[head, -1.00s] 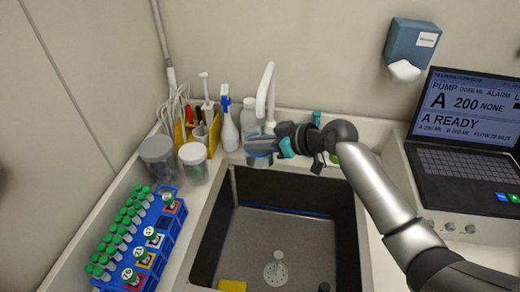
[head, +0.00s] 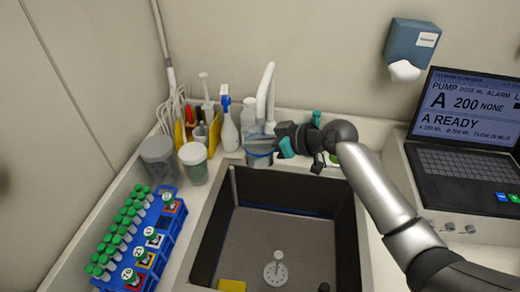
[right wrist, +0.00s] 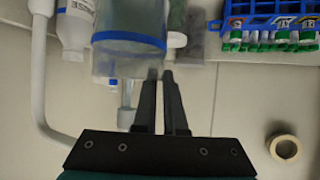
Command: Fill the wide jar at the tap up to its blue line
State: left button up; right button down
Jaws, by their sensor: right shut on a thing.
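The wide jar (head: 259,147) is clear with a blue line around it. My right gripper (head: 285,141) is shut on its side and holds it over the back edge of the sink, beneath the white tap (head: 266,85). The jar looks upright in the head view. In the right wrist view the jar (right wrist: 130,25) shows its blue band, and the fingers of my right gripper (right wrist: 163,76) reach its edge. The water level inside cannot be read clearly. My left gripper is not in view.
The dark sink basin (head: 230,250) is open below. A laptop (head: 465,135) stands at the right. A tape roll (right wrist: 284,147) shows in the right wrist view.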

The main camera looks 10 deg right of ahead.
jog(key=shift+r, duration=0.1)
dwell(0.5)
jog(key=s+p, duration=0.4)
jog(key=s, duration=0.4)
jog(key=shift+s, duration=0.25)
jog(key=shift+s, duration=0.1)
jog(key=shift+s+r+p, duration=0.25)
jog(key=shift+s+p, duration=0.6)
jog(key=shift+s, duration=0.6)
jog(key=shift+s+r+p, duration=0.2)
jog(key=shift+s+p, duration=0.65)
jog(key=shift+s, duration=0.6)
